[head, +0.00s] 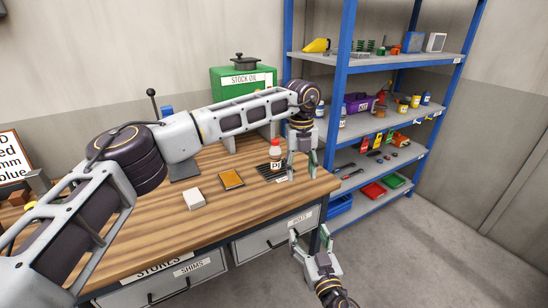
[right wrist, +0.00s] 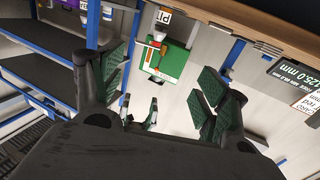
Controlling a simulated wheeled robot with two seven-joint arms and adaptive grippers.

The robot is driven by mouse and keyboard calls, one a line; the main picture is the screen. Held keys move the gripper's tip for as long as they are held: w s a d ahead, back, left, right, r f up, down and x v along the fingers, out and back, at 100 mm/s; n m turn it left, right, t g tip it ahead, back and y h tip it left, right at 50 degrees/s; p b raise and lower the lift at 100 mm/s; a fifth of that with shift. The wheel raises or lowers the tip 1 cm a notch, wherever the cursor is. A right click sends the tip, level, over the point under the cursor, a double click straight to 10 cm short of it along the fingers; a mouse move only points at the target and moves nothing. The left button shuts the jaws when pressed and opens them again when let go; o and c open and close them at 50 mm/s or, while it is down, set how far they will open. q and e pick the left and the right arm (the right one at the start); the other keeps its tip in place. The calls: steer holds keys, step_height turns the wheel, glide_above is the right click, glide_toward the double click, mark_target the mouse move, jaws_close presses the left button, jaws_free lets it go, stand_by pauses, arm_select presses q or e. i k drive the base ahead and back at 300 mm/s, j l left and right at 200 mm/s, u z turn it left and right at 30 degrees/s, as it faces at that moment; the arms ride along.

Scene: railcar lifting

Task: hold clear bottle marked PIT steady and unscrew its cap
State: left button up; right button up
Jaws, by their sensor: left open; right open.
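The bottle (head: 275,161) stands upright near the bench's right end, on or beside a dark slatted mat. It has a red cap (head: 276,141) and a white label partly readable as "PI". Its label shows upside down near the top of the right wrist view (right wrist: 163,18). My left gripper (head: 302,166) is open, pointing down just right of the bottle, apart from it and empty. My right gripper (head: 312,243) is open and empty in front of the bench's front edge, lower than the bench top, with fingers pointing up. Its spread fingers also show in the right wrist view (right wrist: 160,92).
The wooden bench (head: 150,240) also holds a white block (head: 194,199), an orange-brown pad (head: 231,179) and a green STOCK OIL box (head: 230,79). Drawers (head: 280,237) face the front. A blue-framed shelf (head: 390,55) with many items stands right. Open floor lies at lower right.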

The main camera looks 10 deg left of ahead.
mark_target(275, 152)
steer(key=i+j, duration=0.15)
steer(key=i, duration=0.2)
steer(key=i+j, duration=0.2)
steer(key=i, duration=0.15)
steer(key=i+j, duration=0.15)
steer(key=i, duration=0.25)
